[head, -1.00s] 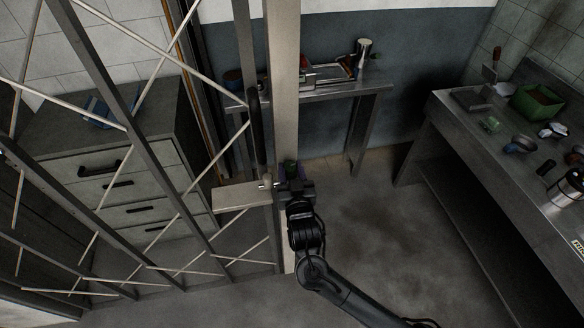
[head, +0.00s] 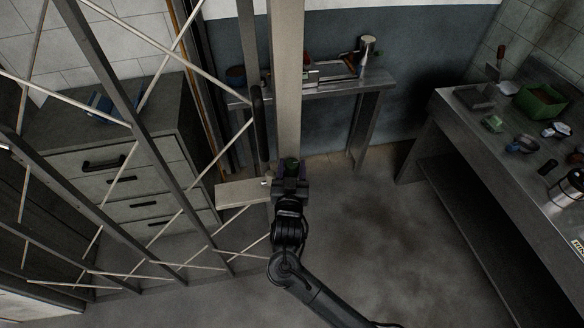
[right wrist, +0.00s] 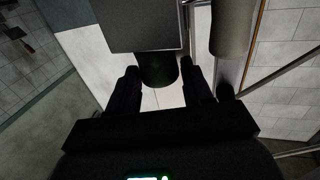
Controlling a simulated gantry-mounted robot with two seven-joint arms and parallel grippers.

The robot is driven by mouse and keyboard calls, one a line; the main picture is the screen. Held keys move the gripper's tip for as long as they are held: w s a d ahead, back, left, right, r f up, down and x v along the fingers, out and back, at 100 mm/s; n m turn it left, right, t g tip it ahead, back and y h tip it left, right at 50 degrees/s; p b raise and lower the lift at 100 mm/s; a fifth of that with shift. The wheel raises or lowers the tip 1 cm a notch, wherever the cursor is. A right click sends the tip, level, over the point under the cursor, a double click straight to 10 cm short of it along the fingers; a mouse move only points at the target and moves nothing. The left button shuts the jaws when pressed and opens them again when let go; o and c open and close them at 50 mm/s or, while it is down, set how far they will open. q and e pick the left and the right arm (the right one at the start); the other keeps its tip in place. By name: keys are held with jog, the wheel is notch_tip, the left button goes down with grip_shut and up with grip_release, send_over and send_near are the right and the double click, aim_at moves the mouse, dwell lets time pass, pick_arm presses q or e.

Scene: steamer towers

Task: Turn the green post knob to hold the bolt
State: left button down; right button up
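The green post knob (head: 290,163) sits on the front of the pale upright post (head: 287,85) in the head view. In the right wrist view the knob (right wrist: 157,70) is a dark green rounded shape under a grey block. My right gripper (head: 290,182) is at the knob, with one finger on each side of it. In the right wrist view the fingers (right wrist: 162,85) look open, with a narrow gap beside the knob; contact is hard to see. A small pale bolt end (head: 266,182) shows just left of the gripper; the rest is hidden. My left gripper is out of view.
A lattice gate (head: 165,150) with a dark handle (head: 258,125) stands left of the post. A grey drawer cabinet (head: 120,185) is behind it. A workbench (head: 470,140) with a green bin (head: 540,101) is at the right. The floor between is clear.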

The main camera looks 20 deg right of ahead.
jog(key=shift+o, duration=1.1)
jog(key=v, duration=1.1)
jog(key=shift+w, duration=0.1)
